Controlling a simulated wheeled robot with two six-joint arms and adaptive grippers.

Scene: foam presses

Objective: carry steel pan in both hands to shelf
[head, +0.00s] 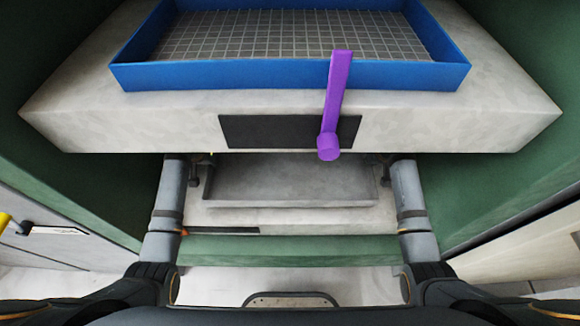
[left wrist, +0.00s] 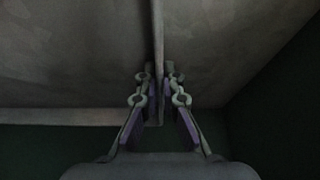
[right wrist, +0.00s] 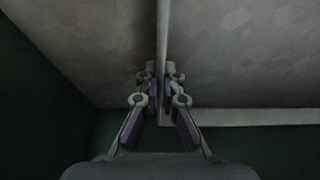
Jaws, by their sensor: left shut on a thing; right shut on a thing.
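The steel pan (head: 290,183) is a wide, shallow grey tray below the front edge of the upper slab in the head view. The slab hides its far part. My left gripper (head: 200,172) is at its left end and my right gripper (head: 385,170) at its right end, both partly hidden under the slab. In the left wrist view the left gripper (left wrist: 160,85) is shut on a thin upright wall of the pan (left wrist: 158,40). In the right wrist view the right gripper (right wrist: 161,82) is shut on the opposite wall (right wrist: 162,40). A pale shelf-like surface (head: 290,218) shows below the pan; contact is unclear.
The thick pale slab (head: 70,110) overhangs the pan and both grippers. It bears a blue tray (head: 230,76) with a wire grid. A purple lever (head: 335,95) hangs over its dark front plate (head: 265,132). Green walls (head: 480,170) stand close on both sides.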

